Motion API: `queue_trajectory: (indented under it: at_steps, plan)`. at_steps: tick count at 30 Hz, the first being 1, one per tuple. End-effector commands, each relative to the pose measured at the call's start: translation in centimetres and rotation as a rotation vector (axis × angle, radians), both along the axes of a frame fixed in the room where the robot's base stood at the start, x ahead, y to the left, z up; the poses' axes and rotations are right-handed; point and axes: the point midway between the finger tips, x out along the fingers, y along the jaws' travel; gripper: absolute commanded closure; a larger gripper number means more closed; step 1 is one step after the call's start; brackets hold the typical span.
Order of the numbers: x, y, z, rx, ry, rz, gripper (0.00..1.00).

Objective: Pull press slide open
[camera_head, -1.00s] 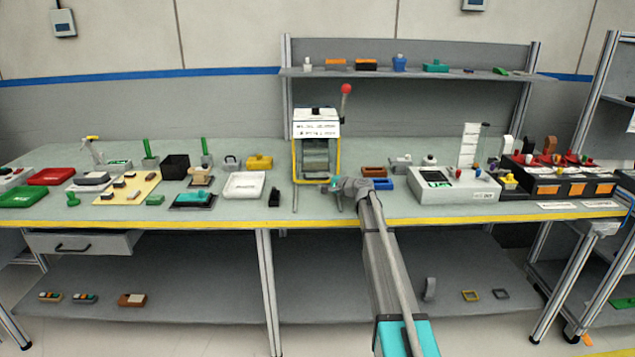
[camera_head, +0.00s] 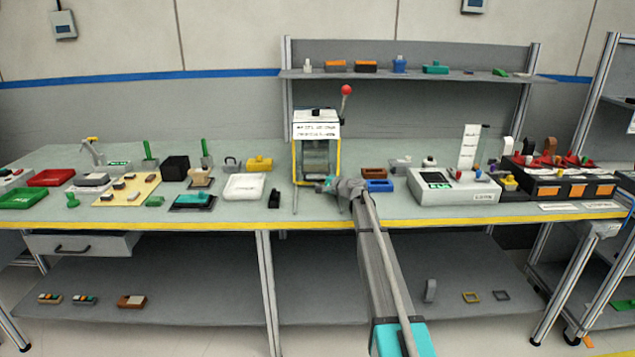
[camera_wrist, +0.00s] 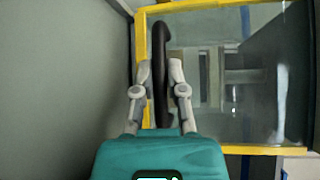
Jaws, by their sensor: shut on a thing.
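The press (camera_head: 317,128) stands at the back middle of the bench, with a white labelled head, a yellow-edged front and a red-knobbed lever. In the wrist view its yellow frame (camera_wrist: 142,40) surrounds a clear panel (camera_wrist: 265,85). A black bar handle (camera_wrist: 163,35) runs upright at the panel's left side. My gripper (camera_wrist: 160,75) has one finger on each side of this handle and is shut on it. In the head view my gripper (camera_head: 328,184) is low at the press front, and the handle is hidden there.
Brown and blue bins (camera_head: 375,173) sit close right of the press. A white tray (camera_head: 244,186) and a small black block (camera_head: 274,198) lie to its left. A grey control box (camera_head: 455,187) stands farther right. The bench's front strip is mostly clear.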

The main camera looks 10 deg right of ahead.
Motion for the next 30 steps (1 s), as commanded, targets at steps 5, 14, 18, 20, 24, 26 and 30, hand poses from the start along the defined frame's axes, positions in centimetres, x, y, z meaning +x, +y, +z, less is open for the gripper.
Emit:
queue_trajectory:
  at_steps: [5, 14, 18, 20, 24, 26, 30]
  plan:
    - [0.0, 0.0, 0.0, 0.0, 0.0, 0.0, 1.0]
    - [-1.1, 0.2, 0.0, -0.001, 0.0, 0.001, 1.0]
    - [-2.9, 0.5, 0.0, -0.001, 0.0, 0.001, 1.0]
    - [-3.9, 0.6, 0.0, -0.001, 0.0, 0.001, 1.0]
    - [-7.0, 1.1, 0.0, -0.002, 0.001, 0.002, 1.0]
    - [-8.4, 1.4, 0.0, -0.002, 0.0, 0.003, 1.0]
    - [-11.9, 1.9, -0.1, -0.002, 0.0, 0.003, 1.0]
